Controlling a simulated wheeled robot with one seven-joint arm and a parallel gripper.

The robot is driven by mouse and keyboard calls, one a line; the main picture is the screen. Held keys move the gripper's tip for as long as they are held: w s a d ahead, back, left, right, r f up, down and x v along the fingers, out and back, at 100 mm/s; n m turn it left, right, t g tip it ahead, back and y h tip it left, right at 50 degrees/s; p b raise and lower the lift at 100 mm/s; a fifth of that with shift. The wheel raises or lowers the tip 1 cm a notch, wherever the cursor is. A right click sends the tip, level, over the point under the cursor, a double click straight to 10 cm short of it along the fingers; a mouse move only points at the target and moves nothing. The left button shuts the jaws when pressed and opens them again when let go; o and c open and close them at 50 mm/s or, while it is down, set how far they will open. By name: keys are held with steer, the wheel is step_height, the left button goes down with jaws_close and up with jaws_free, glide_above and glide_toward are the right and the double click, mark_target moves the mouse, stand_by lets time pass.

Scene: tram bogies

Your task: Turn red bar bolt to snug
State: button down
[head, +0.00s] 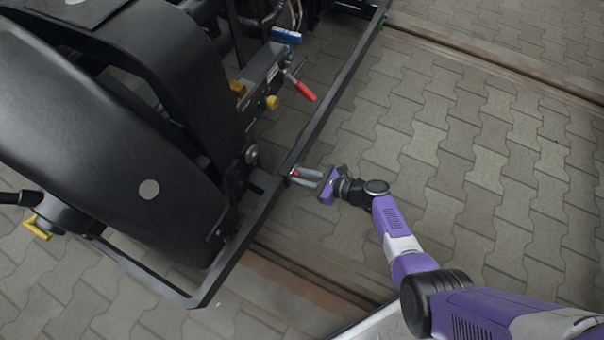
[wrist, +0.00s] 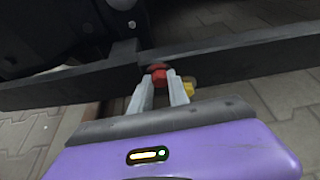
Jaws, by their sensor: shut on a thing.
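The red bar bolt (wrist: 159,76) sits on the side of the dark frame bar (wrist: 230,60), in the middle of the wrist view. My gripper (wrist: 160,84) reaches it from the front, with one grey finger on each side of the red head, and is shut on it. In the head view my gripper (head: 295,176) meets the outer side of the bar, and a little red (head: 293,173) shows at the fingertips. How far the bolt is turned in cannot be told.
A yellow bolt (wrist: 188,86) sits just right of my right finger in the wrist view. In the head view a red-handled lever (head: 305,91), a blue block (head: 286,35) and a yellow knob (head: 272,102) stand farther up the bogie. A large black housing (head: 110,150) fills the left. The paving on the right is clear.

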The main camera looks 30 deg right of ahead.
steer(key=shift+w+d+f+m+g+y+b, duration=0.1)
steer(key=shift+m+g+y+b, duration=0.25)
steer(key=shift+m+y+b, duration=0.6)
steer(key=shift+w+d+f+m+g+y+b, duration=0.1)
steer(key=shift+m+g+y+b, duration=0.3)
steer(key=shift+m, duration=0.9)
steer(key=shift+w+d+f+m+g+y+b, duration=0.1)
steer(key=shift+m+g+y+b, duration=0.25)
steer(key=shift+m+y, duration=0.65)
steer(key=shift+s+m, duration=0.1)
steer(key=shift+m, duration=0.15)
steer(key=c, duration=1.3)
jaws_free()
steer(key=shift+o, duration=0.2)
steer(key=shift+d+r, duration=0.1)
